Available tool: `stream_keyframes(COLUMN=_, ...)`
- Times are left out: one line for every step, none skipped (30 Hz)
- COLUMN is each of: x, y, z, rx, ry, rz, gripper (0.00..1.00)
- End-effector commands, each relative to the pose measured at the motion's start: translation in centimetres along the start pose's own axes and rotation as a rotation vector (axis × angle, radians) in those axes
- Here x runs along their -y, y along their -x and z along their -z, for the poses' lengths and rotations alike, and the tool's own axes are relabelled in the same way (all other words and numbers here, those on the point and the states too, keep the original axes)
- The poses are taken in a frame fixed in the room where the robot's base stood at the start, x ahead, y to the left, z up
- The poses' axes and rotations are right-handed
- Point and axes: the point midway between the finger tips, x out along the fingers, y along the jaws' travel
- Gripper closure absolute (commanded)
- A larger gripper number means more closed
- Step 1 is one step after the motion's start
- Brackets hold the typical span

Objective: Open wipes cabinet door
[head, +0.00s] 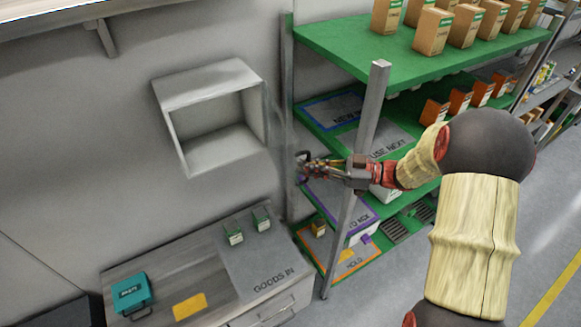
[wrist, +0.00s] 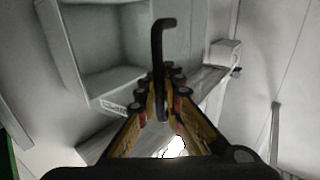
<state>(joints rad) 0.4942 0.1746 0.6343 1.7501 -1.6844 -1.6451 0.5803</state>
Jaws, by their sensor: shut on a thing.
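The wipes cabinet (head: 218,80) is a pale grey box on the wall. Its front stands open and its inside looks empty; it also shows in the wrist view (wrist: 85,50). A pale panel that looks like its door (wrist: 187,40) stands beside the opening in the wrist view. A dark hooked handle (wrist: 157,60) rises between my fingertips. My gripper (head: 305,167) is to the right of the cabinet, shut on this handle. In the wrist view my gripper (wrist: 160,112) hides the handle's lower part.
A green-shelved rack (head: 330,45) with boxes stands to the right, its metal post (head: 366,130) close to my arm. Below the cabinet is a counter (head: 235,270) with a teal box (head: 132,291), a yellow card (head: 189,306) and two small cartons (head: 234,233).

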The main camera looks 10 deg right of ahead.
Motion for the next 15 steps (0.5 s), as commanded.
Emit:
stream_keyframes(x=-0.4, y=0.6, z=0.1, rx=-0.001, ry=-0.002, rz=-0.001, gripper=1.0)
stream_keyframes(x=-0.7, y=0.8, z=0.1, rx=-0.001, ry=-0.002, rz=-0.001, gripper=1.0)
stream_keyframes(x=-0.9, y=1.1, z=0.1, rx=0.0, ry=-0.002, rz=-0.001, gripper=1.0)
stream_keyframes(x=-1.1, y=1.3, z=0.1, rx=-0.001, ry=-0.002, rz=-0.001, gripper=1.0)
stream_keyframes(x=-1.3, y=1.5, z=0.1, rx=-0.001, ry=-0.002, rz=-0.001, gripper=1.0)
stream_keyframes(x=-1.5, y=1.7, z=0.0, rx=-0.001, ry=-0.003, rz=-0.001, gripper=1.0)
stream_keyframes(x=-1.7, y=1.8, z=0.1, rx=-0.001, ry=-0.002, rz=-0.001, gripper=1.0)
stream_keyframes(x=-1.8, y=1.9, z=0.1, rx=-0.001, ry=-0.002, rz=-0.001, gripper=1.0)
stream_keyframes(x=-2.0, y=2.1, z=0.1, rx=-0.001, ry=-0.002, rz=-0.001, gripper=1.0)
stream_keyframes(x=-2.0, y=2.2, z=0.1, rx=-0.001, ry=-0.002, rz=-0.001, gripper=1.0)
stream_keyframes(x=-2.1, y=2.3, z=0.1, rx=-0.001, ry=-0.002, rz=-0.001, gripper=1.0)
stream_keyframes(x=-2.2, y=2.4, z=0.1, rx=-0.001, ry=-0.002, rz=-0.001, gripper=1.0)
stream_keyframes(x=-2.3, y=2.4, z=0.1, rx=-0.001, ry=-0.002, rz=-0.001, gripper=1.0)
stream_keyframes(x=-2.3, y=2.4, z=0.0, rx=-0.001, ry=-0.003, rz=-0.001, gripper=1.0)
stream_keyframes(x=-2.3, y=2.5, z=0.0, rx=-0.001, ry=-0.003, rz=-0.001, gripper=1.0)
